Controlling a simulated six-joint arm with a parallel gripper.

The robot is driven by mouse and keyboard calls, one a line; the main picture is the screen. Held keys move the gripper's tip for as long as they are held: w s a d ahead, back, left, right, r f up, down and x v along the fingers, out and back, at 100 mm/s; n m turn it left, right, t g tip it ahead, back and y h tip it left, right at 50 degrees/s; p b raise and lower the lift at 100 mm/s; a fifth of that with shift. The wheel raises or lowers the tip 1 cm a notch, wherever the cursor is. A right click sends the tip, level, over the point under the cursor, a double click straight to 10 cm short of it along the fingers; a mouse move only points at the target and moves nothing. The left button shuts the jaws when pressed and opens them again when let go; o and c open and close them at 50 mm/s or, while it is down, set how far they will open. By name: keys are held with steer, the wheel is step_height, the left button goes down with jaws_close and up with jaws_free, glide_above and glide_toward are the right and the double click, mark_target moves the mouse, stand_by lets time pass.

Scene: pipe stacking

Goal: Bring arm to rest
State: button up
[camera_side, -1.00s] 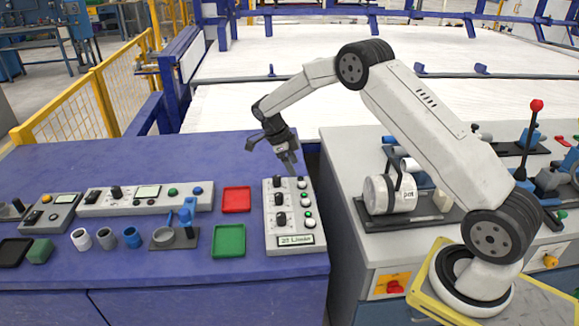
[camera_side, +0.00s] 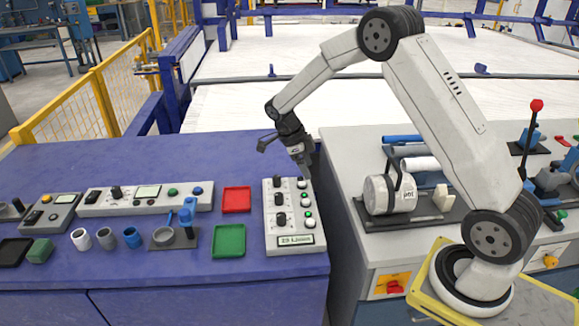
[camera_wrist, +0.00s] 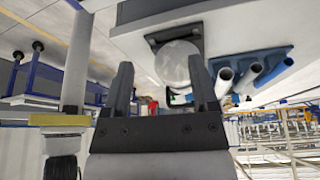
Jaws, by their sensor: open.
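My gripper (camera_side: 304,165) hangs above the back end of the control box with knobs (camera_side: 290,240), near the gap between the two benches. In the wrist view its two fingers (camera_wrist: 160,78) stand apart with nothing held between them; a round pale drum shows beyond them. Short white (camera_side: 81,239), grey (camera_side: 105,238) and blue (camera_side: 132,237) pipe pieces stand apart in a row on the blue table (camera_side: 60,170). Longer blue (camera_side: 402,139), grey (camera_side: 408,150) and white (camera_side: 420,164) pipes lie on the right bench, partly hidden by my arm.
A red tray (camera_side: 236,199) and a green tray (camera_side: 229,241) lie left of the control box. A white drum machine (camera_side: 390,194) and a red-knobbed lever (camera_side: 536,106) stand on the right bench. The table's back left is clear.

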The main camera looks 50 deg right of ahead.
stand_by(0.3)
steer(key=s+a+r+n+t+y, duration=0.1)
steer(key=s+a+n, duration=0.5)
steer(key=n, duration=0.8)
steer(key=s+a+r+n+t+y, duration=0.1)
steer(key=s+a+r+n+t, duration=0.2)
steer(key=s+n, duration=0.7)
steer(key=shift+a+n+t, duration=1.1)
steer(key=shift+a+n, duration=1.1)
steer(key=shift+n, duration=0.4)
